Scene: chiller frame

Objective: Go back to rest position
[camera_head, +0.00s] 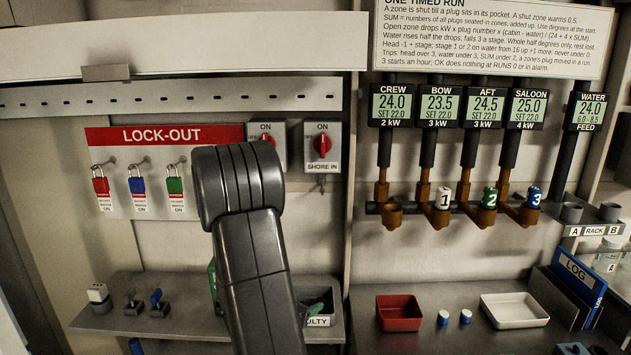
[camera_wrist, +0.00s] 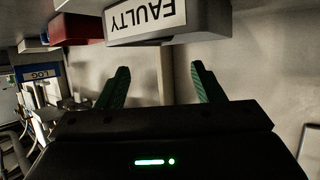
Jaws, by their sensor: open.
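My arm (camera_head: 250,240) rises in the middle of the head view, bent at the top, and covers part of the lock-out area. My gripper shows in the wrist view (camera_wrist: 158,88) with its two green fingers apart and nothing between them. A green part of it shows beside my arm in the head view. A tray marked FAULTY (camera_wrist: 150,22) is close by, at the top of the wrist view. Its label is upside down there. In the head view the faulty tray (camera_head: 318,321) is partly hidden behind my arm.
Plugs 1 (camera_head: 444,197), 2 (camera_head: 489,197) and 3 (camera_head: 534,197) sit in pockets under the BOW, AFT and SALOON displays. The CREW pocket (camera_head: 391,213) is empty. A red tray (camera_head: 399,312), a white tray (camera_head: 514,309) and two small blue-and-white plugs (camera_head: 466,316) are on the right counter.

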